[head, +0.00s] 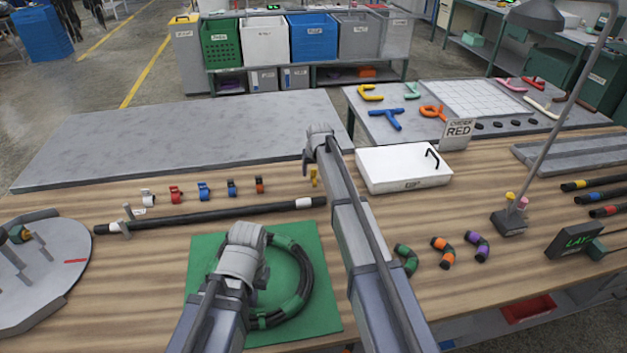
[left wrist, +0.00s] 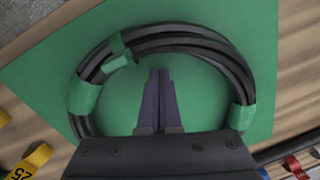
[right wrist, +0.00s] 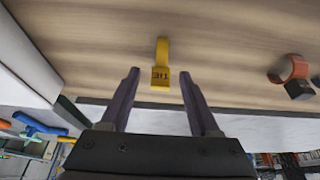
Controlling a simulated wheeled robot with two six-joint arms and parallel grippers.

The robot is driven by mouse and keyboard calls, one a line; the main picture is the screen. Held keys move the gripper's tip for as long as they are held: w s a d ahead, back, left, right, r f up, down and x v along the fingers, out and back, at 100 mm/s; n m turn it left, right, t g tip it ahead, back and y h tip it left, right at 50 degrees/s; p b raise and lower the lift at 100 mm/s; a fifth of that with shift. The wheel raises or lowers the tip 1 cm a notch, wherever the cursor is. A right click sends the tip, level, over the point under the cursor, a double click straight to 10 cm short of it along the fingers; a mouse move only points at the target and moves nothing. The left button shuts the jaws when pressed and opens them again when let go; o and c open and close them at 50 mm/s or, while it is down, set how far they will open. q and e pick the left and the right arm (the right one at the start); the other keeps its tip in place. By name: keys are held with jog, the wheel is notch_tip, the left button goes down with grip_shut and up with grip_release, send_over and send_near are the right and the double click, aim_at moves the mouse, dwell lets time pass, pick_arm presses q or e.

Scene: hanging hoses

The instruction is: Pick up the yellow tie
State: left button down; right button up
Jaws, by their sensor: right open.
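The yellow tie (head: 313,175) stands on the wooden table at the right end of the row of ties, partly beside my right arm. In the right wrist view the yellow tie (right wrist: 161,64), with dark lettering, lies centred ahead, in line with the gap between the fingers. My right gripper (right wrist: 160,76) is open with nothing held; in the head view its fingertips (head: 306,166) are close left of the tie. My left gripper (left wrist: 160,72) has its fingers together and empty, over the inside of the coiled black hose (left wrist: 190,45) with green bands.
The coil lies on a green mat (head: 207,262). White, red, blue and orange ties (head: 259,184) stand left of the yellow one. A long black hose (head: 220,215) lies in front of them. A white box (head: 385,182) stands right of my right gripper.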

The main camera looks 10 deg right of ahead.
jog(key=shift+r, duration=0.1)
jog(key=shift+c, duration=0.4)
grip_shut()
pick_arm(q)
jog(key=shift+r, duration=0.1)
